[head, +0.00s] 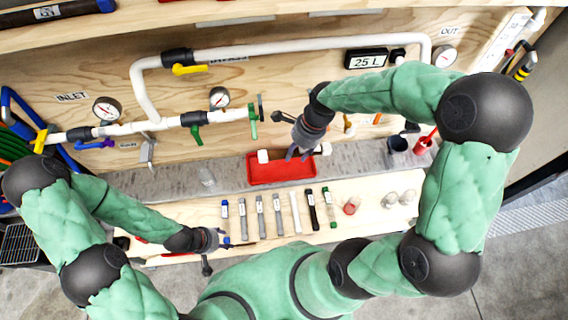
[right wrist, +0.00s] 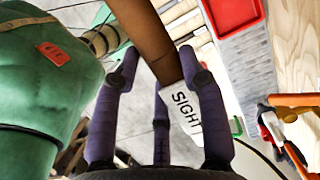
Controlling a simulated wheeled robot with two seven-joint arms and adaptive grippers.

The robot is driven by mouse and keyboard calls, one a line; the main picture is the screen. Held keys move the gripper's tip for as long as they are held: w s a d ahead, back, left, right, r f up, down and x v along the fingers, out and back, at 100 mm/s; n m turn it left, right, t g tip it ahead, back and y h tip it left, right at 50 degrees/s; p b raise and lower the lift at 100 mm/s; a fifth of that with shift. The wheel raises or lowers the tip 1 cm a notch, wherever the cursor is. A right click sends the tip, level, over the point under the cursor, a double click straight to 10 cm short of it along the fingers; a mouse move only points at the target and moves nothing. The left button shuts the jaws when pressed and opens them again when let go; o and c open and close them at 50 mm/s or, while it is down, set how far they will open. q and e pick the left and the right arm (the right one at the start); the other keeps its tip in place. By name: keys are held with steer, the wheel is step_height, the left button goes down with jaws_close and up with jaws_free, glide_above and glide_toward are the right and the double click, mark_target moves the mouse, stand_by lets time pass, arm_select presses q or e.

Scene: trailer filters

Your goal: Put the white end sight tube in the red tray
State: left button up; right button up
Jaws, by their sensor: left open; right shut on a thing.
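My right gripper (head: 299,152) is over the red tray (head: 272,180) in the head view, shut on the sight tube. In the right wrist view the tube has a brown-looking body (right wrist: 150,40) and a white end (right wrist: 181,112) lettered "SIGHT", lying between the dark fingers (right wrist: 160,88). In the head view a white piece (head: 263,156) shows left of the gripper and another (head: 326,149) to its right; the tube's middle is hidden. The red tray also shows in the right wrist view (right wrist: 233,14), beyond the tube. My left gripper (head: 222,243) is open at the board's left front.
White piping (head: 225,119), gauges (head: 107,109) and valves line the back panel.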

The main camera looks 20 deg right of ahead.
steer(key=w+d+b+x, duration=0.1)
steer(key=w+b+x, duration=0.2)
steer(key=b+x, duration=1.95)
glide_above(273, 169)
steer(key=s, duration=0.1)
steer(key=f, duration=1.4)
steer(key=shift+s+d+f, duration=0.1)
steer(key=shift+s+d, duration=0.05)
steer(key=shift+d, duration=0.2)
steer(key=shift+w+d+f, duration=0.1)
steer(key=shift+w+f, duration=0.1)
steer(key=shift+f, duration=0.1)
steer(key=f, duration=0.1)
steer(key=f+b, duration=0.1)
steer(key=f, duration=0.1)
steer(key=shift+w+f+b, duration=0.25)
steer(key=shift+f+b, duration=0.1)
steer(key=shift+b, duration=0.05)
steer(key=shift+r, duration=0.1)
